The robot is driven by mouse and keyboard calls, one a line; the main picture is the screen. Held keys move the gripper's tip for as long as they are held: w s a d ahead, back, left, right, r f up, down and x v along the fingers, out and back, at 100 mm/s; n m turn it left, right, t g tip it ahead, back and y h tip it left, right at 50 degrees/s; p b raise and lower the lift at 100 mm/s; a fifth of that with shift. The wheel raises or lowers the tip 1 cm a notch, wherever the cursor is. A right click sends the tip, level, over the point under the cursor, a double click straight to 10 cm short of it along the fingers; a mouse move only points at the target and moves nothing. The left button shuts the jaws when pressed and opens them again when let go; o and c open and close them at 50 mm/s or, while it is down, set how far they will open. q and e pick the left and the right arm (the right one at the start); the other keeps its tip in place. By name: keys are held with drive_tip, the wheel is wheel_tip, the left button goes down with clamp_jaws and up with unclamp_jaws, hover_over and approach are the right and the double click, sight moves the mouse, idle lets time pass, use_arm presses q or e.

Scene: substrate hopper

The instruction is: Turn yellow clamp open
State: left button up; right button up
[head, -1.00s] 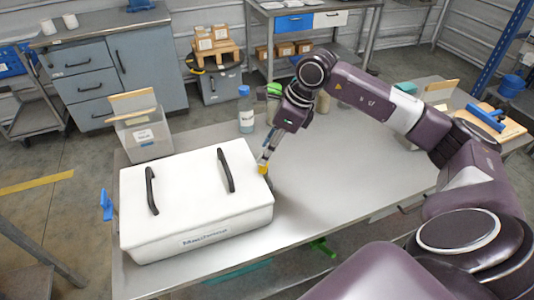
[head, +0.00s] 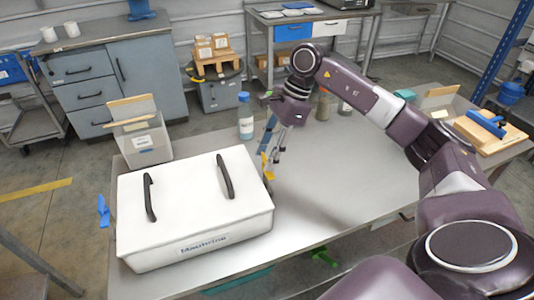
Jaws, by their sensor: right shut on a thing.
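The yellow clamp (head: 265,165) is at the right side of the white lidded hopper box (head: 193,215), near its upper right edge. It looks tilted upward. My right gripper (head: 270,160) reaches down to it from above and is shut on it; the fingers partly hide the clamp. A blue clamp (head: 103,210) sticks out at the box's left side. The box lid is on, with two black handles. My left gripper is not in view.
A clear bin (head: 140,143) stands behind the box at the left. A bottle with a blue cap (head: 245,118) stands behind my right gripper. The metal table (head: 345,180) is clear right of the box. A wooden board with a blue handle (head: 490,130) lies at the far right.

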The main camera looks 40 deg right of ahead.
drive_tip(key=shift+w+d+r, duration=0.1)
idle(0.3)
drive_tip(key=o, duration=1.2)
drive_tip(key=shift+c, duration=0.2)
drive_tip(key=v, duration=1.2)
